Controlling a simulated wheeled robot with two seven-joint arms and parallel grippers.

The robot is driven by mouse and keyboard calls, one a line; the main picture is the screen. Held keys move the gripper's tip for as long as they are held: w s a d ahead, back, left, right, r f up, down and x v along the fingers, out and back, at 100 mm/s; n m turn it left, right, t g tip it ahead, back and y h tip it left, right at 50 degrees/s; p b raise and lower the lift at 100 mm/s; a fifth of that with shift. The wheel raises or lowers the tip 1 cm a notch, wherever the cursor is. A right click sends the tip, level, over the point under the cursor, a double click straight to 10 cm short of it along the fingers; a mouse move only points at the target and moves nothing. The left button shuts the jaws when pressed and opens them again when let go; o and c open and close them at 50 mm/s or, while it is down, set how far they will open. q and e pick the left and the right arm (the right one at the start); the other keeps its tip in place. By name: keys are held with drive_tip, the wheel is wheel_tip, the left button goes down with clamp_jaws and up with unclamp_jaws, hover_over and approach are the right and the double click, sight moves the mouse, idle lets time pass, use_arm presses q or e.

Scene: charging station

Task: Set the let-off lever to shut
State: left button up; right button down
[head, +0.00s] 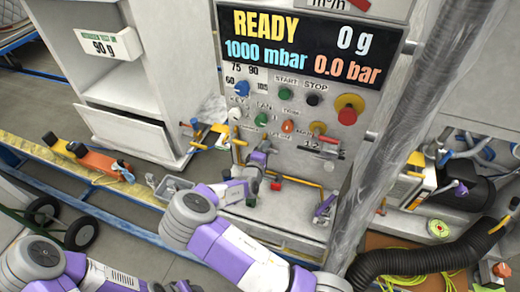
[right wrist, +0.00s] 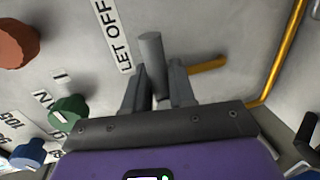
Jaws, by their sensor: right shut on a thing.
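The let-off lever shows in the right wrist view as a grey round post (right wrist: 152,55), beside the "LET OFF" label (right wrist: 113,36) on the grey panel. My right gripper (right wrist: 158,80) has one finger on each side of this post and is shut on it. In the head view my right gripper (head: 261,158) is at the lower panel, and the lever is mostly hidden behind it. The lever's exact setting cannot be read. My left arm is at the lower left; its gripper (head: 176,286) is cut off by the bottom edge, its fingers unclear.
A display (head: 305,45) reads READY, 1000 mbar, 0 g and 0.0 bar. Below it are knobs, buttons and a red emergency stop (head: 348,109). A yellow pipe (right wrist: 278,60) runs right of my right gripper. A black corrugated hose (head: 430,262) lies at lower right.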

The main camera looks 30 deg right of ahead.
drive_tip(key=shift+w+a+r, duration=0.2)
drive_tip(key=shift+w+a, duration=0.2)
drive_tip(key=c, duration=1.1)
unclamp_jaws()
drive_tip(key=shift+f, duration=0.1)
drive_tip(key=shift+s, duration=0.15)
drive_tip(key=v, duration=0.7)
drive_tip(key=shift+a, duration=0.25)
